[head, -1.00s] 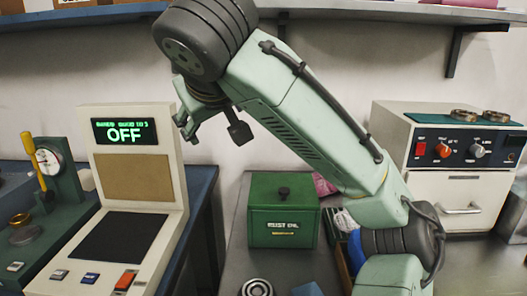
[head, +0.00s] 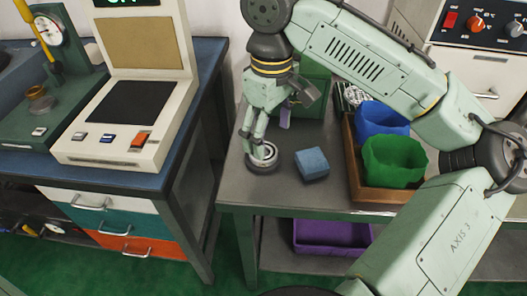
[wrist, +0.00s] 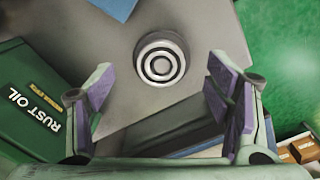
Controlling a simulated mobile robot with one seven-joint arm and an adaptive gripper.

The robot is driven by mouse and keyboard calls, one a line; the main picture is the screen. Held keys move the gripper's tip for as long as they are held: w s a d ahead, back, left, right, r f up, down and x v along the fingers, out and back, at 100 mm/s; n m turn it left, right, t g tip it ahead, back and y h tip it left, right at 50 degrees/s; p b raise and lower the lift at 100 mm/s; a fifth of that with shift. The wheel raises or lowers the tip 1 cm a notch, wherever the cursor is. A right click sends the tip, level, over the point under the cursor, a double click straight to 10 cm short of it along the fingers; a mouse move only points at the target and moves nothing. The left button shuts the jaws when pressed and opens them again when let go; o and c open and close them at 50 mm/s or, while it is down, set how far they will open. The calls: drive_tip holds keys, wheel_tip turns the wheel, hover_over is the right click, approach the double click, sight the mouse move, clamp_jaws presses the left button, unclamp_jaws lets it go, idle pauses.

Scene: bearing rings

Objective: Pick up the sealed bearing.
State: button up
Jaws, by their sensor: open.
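The sealed bearing (head: 263,160), a dark-rimmed ring with pale concentric circles, lies flat near the front left corner of the grey table. In the wrist view the bearing (wrist: 161,62) shows whole and face-on, centred between my two fingers and beyond their tips. My gripper (head: 259,147) points down at the bearing in the head view, and its fingers partly overlap the ring there. The fingers are spread wider than the ring, and nothing is held. I cannot tell exactly how high the tips are above it.
A blue block (head: 312,163) lies just right of the bearing. Further right, a wooden tray (head: 386,194) holds blue and green bins. The green rust oil box (wrist: 32,100) stands behind. A blue-topped bench (head: 205,75) with a console is left, across a gap.

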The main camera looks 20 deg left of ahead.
sight(266, 154)
drive_tip(key=f, duration=0.3)
drive_tip(key=a+f, duration=0.1)
drive_tip(key=f, duration=0.1)
drive_tip(key=shift+c, duration=0.2)
drive_tip(key=c, duration=1.2)
drive_tip(key=shift+o, duration=0.2)
drive_tip(key=shift+r, duration=0.1)
drive_tip(key=shift+w+r, duration=0.1)
drive_tip(key=shift+r, duration=0.45)
wheel_tip(266, 154, up, 2)
drive_tip(key=shift+r, duration=0.15)
drive_tip(key=s+d+r+b, duration=0.1)
drive_tip(key=s+d, duration=0.1)
drive_tip(key=s, duration=1.4)
drive_tip(key=shift+r+b, duration=0.25)
drive_tip(key=shift+b, duration=0.05)
